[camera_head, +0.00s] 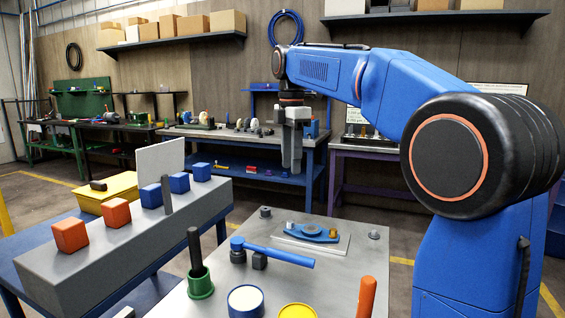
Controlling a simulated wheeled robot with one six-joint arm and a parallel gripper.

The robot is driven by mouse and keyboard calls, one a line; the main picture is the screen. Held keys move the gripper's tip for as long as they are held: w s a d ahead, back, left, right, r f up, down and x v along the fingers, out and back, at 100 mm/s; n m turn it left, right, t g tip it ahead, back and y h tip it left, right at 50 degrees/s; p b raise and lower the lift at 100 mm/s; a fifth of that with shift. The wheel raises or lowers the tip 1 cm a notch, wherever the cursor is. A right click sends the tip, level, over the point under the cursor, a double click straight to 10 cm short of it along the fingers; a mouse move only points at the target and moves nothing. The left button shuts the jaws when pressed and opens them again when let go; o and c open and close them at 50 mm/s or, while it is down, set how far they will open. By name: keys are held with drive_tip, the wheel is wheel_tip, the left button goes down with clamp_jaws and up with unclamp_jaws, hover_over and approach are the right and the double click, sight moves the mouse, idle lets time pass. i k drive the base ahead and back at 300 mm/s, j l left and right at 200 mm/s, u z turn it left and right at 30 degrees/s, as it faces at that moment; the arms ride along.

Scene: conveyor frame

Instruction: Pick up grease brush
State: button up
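No thing in view is plainly recognisable as a grease brush. A dark upright handle (195,248) stands in a green cup (201,284) on the grey tabletop at front; it may be the brush, but its lower end is hidden in the cup. An orange handle (367,297) at the front edge is cut off by the frame. My gripper (292,168) points down, well above and behind the tabletop things, apart from all of them. I see nothing held in it. Its grey fingers are too small to tell whether they are open or shut.
A blue hammer-shaped tool (273,252), a blue-rimmed can (245,301), a yellow can (297,311) and a plate with a blue part (311,232) share the tabletop. A grey beam (125,250) with orange and blue cubes stands left. A workbench (315,150) is behind.

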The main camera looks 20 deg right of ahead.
sight(192, 232)
drive_tip(key=k+l, duration=0.15)
drive_tip(key=k, duration=0.35)
drive_tip(key=k+l, duration=0.1)
drive_tip(key=k, duration=0.4)
